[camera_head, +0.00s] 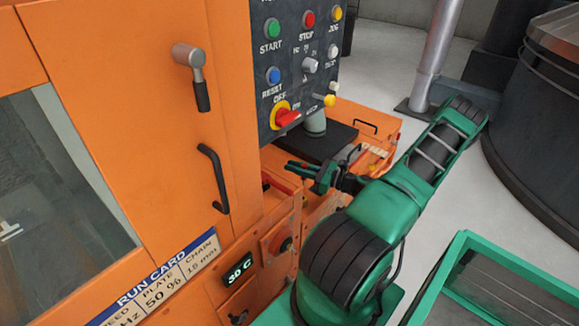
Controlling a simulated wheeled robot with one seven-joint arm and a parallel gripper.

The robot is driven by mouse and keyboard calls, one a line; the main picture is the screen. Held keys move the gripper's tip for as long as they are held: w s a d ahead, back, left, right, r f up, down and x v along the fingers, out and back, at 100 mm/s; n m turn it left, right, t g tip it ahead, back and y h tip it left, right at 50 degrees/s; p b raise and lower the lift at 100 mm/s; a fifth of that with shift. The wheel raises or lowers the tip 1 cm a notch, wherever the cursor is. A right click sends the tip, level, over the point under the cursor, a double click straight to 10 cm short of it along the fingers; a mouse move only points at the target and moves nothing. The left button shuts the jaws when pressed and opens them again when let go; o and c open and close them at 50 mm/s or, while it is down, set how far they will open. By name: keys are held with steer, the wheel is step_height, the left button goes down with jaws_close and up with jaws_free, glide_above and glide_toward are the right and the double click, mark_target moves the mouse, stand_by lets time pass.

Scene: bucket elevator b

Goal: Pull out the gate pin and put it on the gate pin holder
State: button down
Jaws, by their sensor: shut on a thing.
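My gripper (303,172) reaches in from the right, its green fingers pointing left, in front of the recess below the control panel. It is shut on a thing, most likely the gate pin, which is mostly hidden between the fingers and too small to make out. A red bar (276,184) shows in the recess just left of and below the fingers; I cannot tell whether they touch. I cannot pick out the gate pin holder with certainty; my gripper and arm cover part of the machine there.
The orange cabinet (130,130) with a black door handle (215,180) stands at left. The control panel (300,60) hangs above my gripper. An orange box (365,125) lies behind it. A green-framed bin (455,265) stands at lower right.

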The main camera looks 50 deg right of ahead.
steer(key=shift+a, duration=0.1)
steer(key=shift+f, duration=2.85)
steer(key=shift+f, duration=2.3)
steer(key=c, duration=1.7)
jaws_free()
steer(key=shift+o, duration=0.2)
steer(key=v, duration=1)
steer(key=shift+s+d, duration=0.25)
steer(key=shift+s, duration=0.1)
